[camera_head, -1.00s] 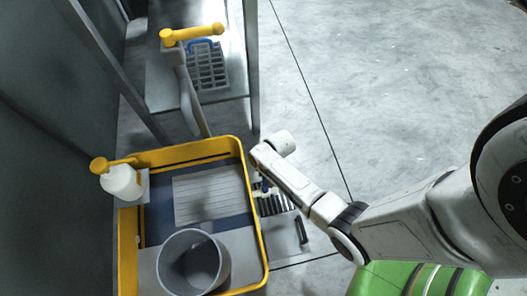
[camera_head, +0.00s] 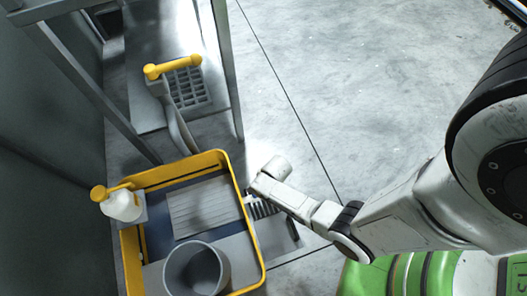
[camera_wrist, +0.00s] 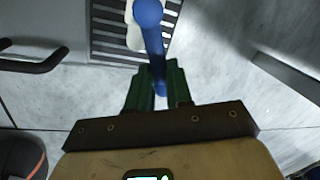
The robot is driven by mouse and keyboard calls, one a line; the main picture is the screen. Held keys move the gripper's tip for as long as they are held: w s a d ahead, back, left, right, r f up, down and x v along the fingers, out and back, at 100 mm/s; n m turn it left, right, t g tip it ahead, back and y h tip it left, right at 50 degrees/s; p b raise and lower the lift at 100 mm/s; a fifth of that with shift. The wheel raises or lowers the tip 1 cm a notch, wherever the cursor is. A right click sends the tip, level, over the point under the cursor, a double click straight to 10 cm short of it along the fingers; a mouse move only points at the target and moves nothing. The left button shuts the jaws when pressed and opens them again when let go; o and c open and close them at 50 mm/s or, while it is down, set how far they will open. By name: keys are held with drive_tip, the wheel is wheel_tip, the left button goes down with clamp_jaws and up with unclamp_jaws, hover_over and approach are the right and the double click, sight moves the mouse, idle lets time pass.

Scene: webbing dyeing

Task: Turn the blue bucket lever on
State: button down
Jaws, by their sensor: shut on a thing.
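The blue lever (camera_wrist: 152,40) shows in the wrist view, with a round knob at its far end and a bar running back toward me. My gripper (camera_wrist: 157,84) has green fingers, one on each side of the bar, and is shut on its near end. A pale rounded part (camera_wrist: 132,27) lies beside the lever, over a dark slotted grate (camera_wrist: 108,30). In the head view my arm hides the fingers, and I cannot make out the blue lever there.
In the head view, a yellow-rimmed tray (camera_head: 236,165) holds a grey bucket (camera_head: 222,272), left of my wrist. Another yellow lever (camera_head: 174,67) tops a grey pipe behind. Open floor (camera_head: 330,60) lies right.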

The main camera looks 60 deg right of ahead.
drive_tip(key=shift+s+a+m+h, duration=0.15)
drive_tip(key=shift+s+a+m, duration=0.2)
drive_tip(key=shift+m, duration=0.5)
drive_tip(key=shift+s+a+m+h, duration=0.15)
drive_tip(key=shift+s+m, duration=0.25)
drive_tip(key=shift+m, duration=0.5)
drive_tip(key=shift+s+a+m+h, duration=0.1)
drive_tip(key=shift+s+a+m, duration=0.3)
drive_tip(key=shift+m, duration=0.45)
drive_tip(key=c, duration=1)
unclamp_jaws()
drive_tip(key=shift+c, duration=0.2)
drive_tip(key=p+v, duration=0.5)
drive_tip(key=v, duration=0.5)
drive_tip(key=shift+r, duration=0.35)
drive_tip(key=shift+w, duration=0.1)
